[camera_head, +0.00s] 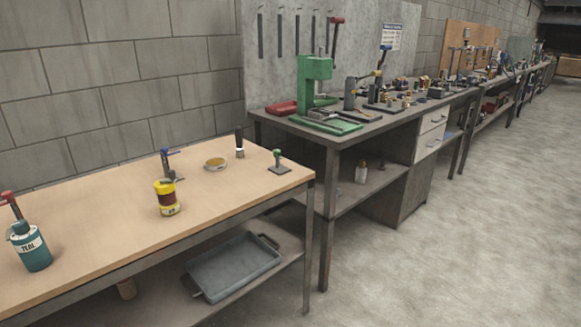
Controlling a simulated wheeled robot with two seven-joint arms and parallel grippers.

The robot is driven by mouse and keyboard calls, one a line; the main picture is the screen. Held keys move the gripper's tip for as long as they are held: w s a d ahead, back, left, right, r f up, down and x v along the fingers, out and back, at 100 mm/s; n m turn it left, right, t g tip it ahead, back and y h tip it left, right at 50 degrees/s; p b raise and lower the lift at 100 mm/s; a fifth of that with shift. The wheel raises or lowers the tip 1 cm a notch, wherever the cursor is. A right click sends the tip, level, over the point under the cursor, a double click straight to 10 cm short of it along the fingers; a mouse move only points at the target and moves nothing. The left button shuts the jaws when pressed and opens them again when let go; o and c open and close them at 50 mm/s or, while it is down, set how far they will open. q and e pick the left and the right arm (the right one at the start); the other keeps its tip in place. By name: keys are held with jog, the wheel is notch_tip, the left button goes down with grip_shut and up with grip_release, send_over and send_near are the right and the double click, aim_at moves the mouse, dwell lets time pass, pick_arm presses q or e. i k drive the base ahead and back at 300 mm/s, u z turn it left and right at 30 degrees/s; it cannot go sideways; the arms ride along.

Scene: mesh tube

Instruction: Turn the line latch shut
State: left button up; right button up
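Three small fixtures with coloured handles stand on the near wooden table (110,218); I cannot tell which is the line latch. A blue-handled fixture (166,163) stands behind a yellow and dark red can (166,198), which hides part of its base. A green-topped fixture (279,161) sits on a dark square plate near the right corner. A red-handled fixture (10,203) is at the left edge, partly hidden by a teal labelled bottle (31,250). The handles are too small to tell open from shut. Neither gripper is in view.
A shallow yellowish dish (215,163) and an upright dark brush (239,143) stand toward the table's back. A grey tray (235,266) lies on the lower shelf. A cluttered workbench (345,136) with a green press (314,83) adjoins; the floor (450,250) at right is clear.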

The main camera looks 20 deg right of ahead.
aim_at(277, 154)
jog(key=u, duration=0.35)
jog(key=k, duration=0.35)
jog(key=z, duration=1.3)
jog(key=i, duration=1.1)
jog(key=u, duration=0.8)
jog(key=i, duration=0.7)
jog(key=u, duration=0.6)
